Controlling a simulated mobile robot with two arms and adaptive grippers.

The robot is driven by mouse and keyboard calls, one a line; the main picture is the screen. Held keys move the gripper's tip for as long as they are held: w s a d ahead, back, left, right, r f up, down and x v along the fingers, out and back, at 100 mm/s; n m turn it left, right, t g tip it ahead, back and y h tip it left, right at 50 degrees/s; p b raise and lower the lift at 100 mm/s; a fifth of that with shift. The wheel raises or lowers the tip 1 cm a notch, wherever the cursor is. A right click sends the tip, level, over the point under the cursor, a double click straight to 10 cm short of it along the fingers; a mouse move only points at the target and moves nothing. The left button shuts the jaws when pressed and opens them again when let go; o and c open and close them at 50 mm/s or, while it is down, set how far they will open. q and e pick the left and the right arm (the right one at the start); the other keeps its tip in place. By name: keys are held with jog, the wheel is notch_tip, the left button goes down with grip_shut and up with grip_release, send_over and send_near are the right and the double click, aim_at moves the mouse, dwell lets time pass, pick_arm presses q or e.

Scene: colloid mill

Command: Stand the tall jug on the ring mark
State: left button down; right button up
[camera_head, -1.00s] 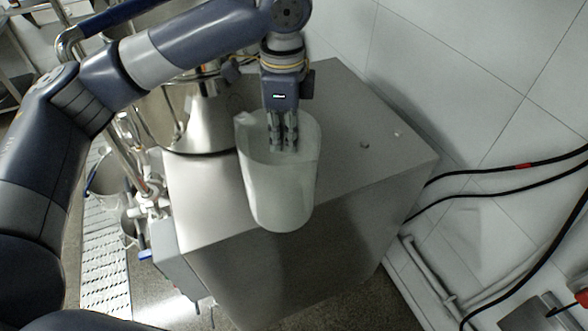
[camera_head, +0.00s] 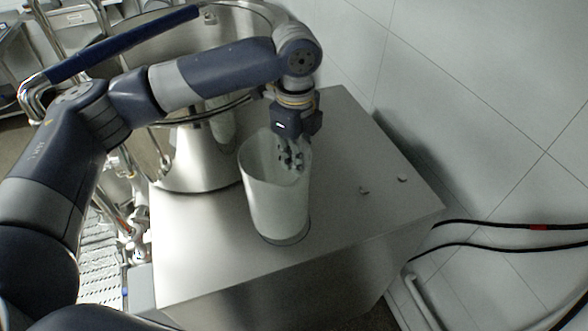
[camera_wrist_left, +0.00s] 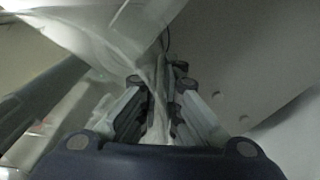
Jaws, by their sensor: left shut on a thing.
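The tall jug (camera_head: 277,208) is white, translucent and open-topped, and stands about upright at the steel top in the head view. My left gripper (camera_head: 291,164) is at its back right rim, pointing down, shut on the jug. In the left wrist view the fingers (camera_wrist_left: 160,112) close on a pale, thin part of the jug (camera_wrist_left: 112,35). A thin dark curve shows around the jug's base; I cannot tell whether it is the ring mark or a shadow, nor whether the base touches the steel. My right gripper is not in view.
The steel cabinet top (camera_head: 205,245) is bare in front and to the right, apart from two small knobs (camera_head: 364,190). A large steel vessel (camera_head: 190,150) stands close behind left. A tiled wall (camera_head: 470,110) and black cables (camera_head: 490,225) are at the right.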

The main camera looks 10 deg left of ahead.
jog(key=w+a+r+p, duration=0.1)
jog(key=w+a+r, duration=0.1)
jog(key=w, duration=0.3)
pick_arm(q)
jog(key=f, duration=0.2)
jog(key=w+f, duration=0.1)
jog(key=f, duration=0.1)
jog(key=shift+d+f, duration=0.15)
jog(key=c, duration=1.8)
grip_release()
jog(key=shift+w+d+f, duration=0.1)
jog(key=shift+d+f, duration=0.05)
jog(key=shift+f, duration=0.05)
notch_tip(320, 180, up, 12)
jog(key=b, duration=0.4)
jog(key=shift+r, duration=0.2)
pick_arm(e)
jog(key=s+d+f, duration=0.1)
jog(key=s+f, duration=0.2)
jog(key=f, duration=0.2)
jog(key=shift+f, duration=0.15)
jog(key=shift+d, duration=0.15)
